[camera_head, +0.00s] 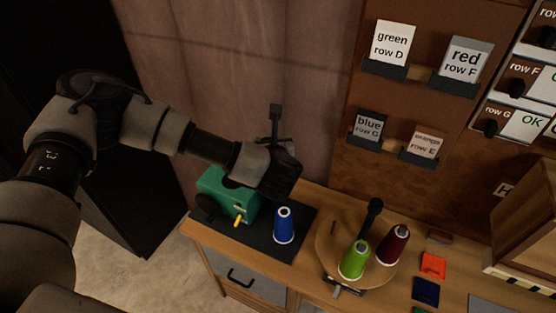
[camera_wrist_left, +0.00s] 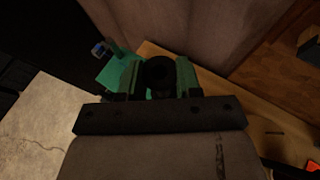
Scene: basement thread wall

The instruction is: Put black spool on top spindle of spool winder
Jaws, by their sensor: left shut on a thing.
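My left gripper (camera_head: 281,178) reaches in from the left and hangs just above and right of the green spool winder (camera_head: 231,191). In the left wrist view the gripper (camera_wrist_left: 158,80) is shut on a dark round thing that looks like the black spool (camera_wrist_left: 157,71), seen end-on between the two fingers. The green winder (camera_wrist_left: 113,72) lies beyond and below it there. The head view does not show the spool, as the gripper covers it. The winder's top spindle cannot be made out. My right gripper is not in view.
A blue spool (camera_head: 284,226) stands right of the winder on a dark mat (camera_head: 270,242). A round wooden stand (camera_head: 325,250) holds a green spool (camera_head: 355,261), a maroon spool (camera_head: 394,245) and a dark post (camera_head: 374,209). Colour patches lie to the right; the wall is close behind.

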